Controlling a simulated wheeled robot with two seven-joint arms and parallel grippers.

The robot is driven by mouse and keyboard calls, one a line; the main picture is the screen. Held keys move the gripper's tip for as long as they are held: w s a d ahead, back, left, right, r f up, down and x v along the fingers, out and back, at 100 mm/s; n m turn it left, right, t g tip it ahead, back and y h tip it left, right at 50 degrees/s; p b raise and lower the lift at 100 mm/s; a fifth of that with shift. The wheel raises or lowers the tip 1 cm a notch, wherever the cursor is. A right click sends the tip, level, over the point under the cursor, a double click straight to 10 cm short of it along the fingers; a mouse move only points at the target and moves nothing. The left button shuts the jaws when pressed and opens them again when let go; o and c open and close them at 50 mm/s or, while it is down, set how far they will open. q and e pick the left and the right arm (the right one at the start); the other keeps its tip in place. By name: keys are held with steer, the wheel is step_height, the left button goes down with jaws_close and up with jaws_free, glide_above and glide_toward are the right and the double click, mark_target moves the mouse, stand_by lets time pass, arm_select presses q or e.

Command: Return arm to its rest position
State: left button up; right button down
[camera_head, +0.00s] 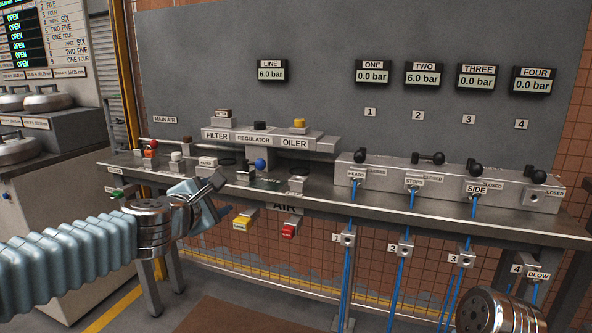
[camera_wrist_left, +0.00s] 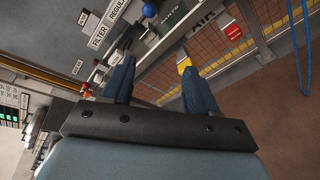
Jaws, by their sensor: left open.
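My left arm (camera_head: 75,262) reaches in from the left, in front of the workbench (camera_head: 330,212). My left gripper (camera_head: 218,198) is open and empty before the front edge of the bench. It is near the small valves and the white filter label, and I see no contact with them. In the left wrist view the two blue fingers (camera_wrist_left: 157,82) stand apart with nothing between them. A round metal part of my right arm (camera_head: 497,311) shows at the bottom right. My right gripper is out of view.
Black-knobbed levers (camera_head: 428,158) sit on the valve block at the right. Blue hoses (camera_head: 403,255) hang below it. Yellow (camera_head: 242,220) and red (camera_head: 289,230) buttons are under the front edge. The line display (camera_head: 272,71) and display two (camera_head: 424,75) read 6.0 bar; the others read 0.0.

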arm_select(q)
steer(key=s+d+f+m+g, duration=0.1)
steer(key=f+m+g, duration=0.15)
steer(key=f, duration=1.05)
steer(key=s+f+m+g+y, duration=0.15)
steer(key=f+m, duration=0.25)
steer(key=f, duration=0.8)
steer(key=s+d+f+m+g+h, duration=0.1)
steer(key=s+f+m+g, duration=0.15)
steer(key=f, duration=1.05)
steer(key=s+d+f+m+g, duration=0.1)
steer(key=s+f+m+g, duration=0.3)
steer(key=s+f, duration=0.6)
steer(key=s+d+f+m+g+h, duration=0.1)
steer(key=s+f+m, duration=0.5)
steer(key=s, duration=0.8)
step_height(320, 180, down, 4)
steer(key=d+g, duration=0.1)
steer(key=g, duration=0.1)
steer(key=shift+d+m+g, duration=0.3)
steer(key=shift+m+g, duration=0.05)
steer(key=shift+m, duration=0.05)
steer(key=shift+r, duration=0.1)
